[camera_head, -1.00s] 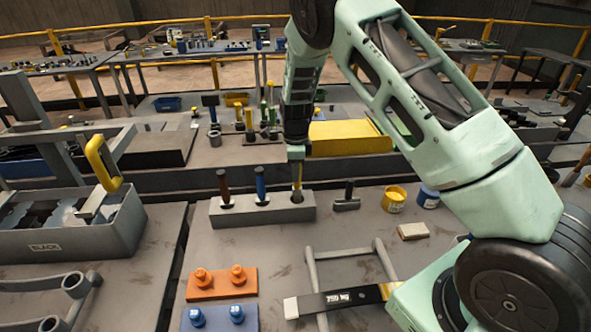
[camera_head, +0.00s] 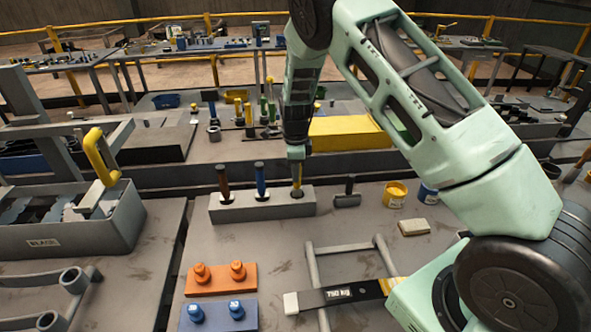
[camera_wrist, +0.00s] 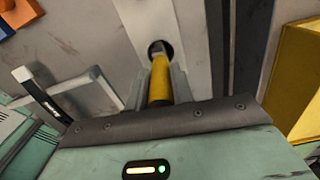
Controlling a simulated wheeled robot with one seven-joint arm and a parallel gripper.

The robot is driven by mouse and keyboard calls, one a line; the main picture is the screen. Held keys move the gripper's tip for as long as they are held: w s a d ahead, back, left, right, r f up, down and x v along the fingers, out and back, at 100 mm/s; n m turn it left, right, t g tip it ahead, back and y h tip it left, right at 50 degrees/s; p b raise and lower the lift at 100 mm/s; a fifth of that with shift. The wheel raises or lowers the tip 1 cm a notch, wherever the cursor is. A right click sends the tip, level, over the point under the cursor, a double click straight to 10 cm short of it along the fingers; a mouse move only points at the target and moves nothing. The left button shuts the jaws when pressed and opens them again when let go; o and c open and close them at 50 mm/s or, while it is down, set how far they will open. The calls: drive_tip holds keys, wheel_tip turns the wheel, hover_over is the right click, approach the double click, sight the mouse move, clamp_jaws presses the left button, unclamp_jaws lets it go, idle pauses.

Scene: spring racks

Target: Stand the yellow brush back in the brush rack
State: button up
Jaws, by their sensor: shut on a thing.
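The yellow brush (camera_head: 297,174) is upright at the right-hand hole of the pale brush rack (camera_head: 240,212). My gripper (camera_head: 297,160) is shut on its handle from above. A brown-handled brush (camera_head: 223,182) and a blue-handled brush (camera_head: 260,180) stand in the other two holes.
A black-handled tool (camera_head: 348,192) stands just right of the rack, with a yellow can (camera_head: 395,194) beyond. A grey bin (camera_head: 75,238) is on the left. Orange (camera_head: 220,279) and blue (camera_head: 220,314) peg blocks lie in front. A yellow box (camera_head: 345,134) is behind.

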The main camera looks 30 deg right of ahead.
drive_tip(key=shift+f+b, duration=0.5)
drive_tip(key=shift+f, duration=0.4)
drive_tip(key=o, duration=1.5)
drive_tip(key=shift+o, duration=0.2)
drive_tip(key=shift+r, duration=0.1)
drive_tip(key=shift+r+p, duration=2.6)
drive_tip(key=shift+r, duration=0.85)
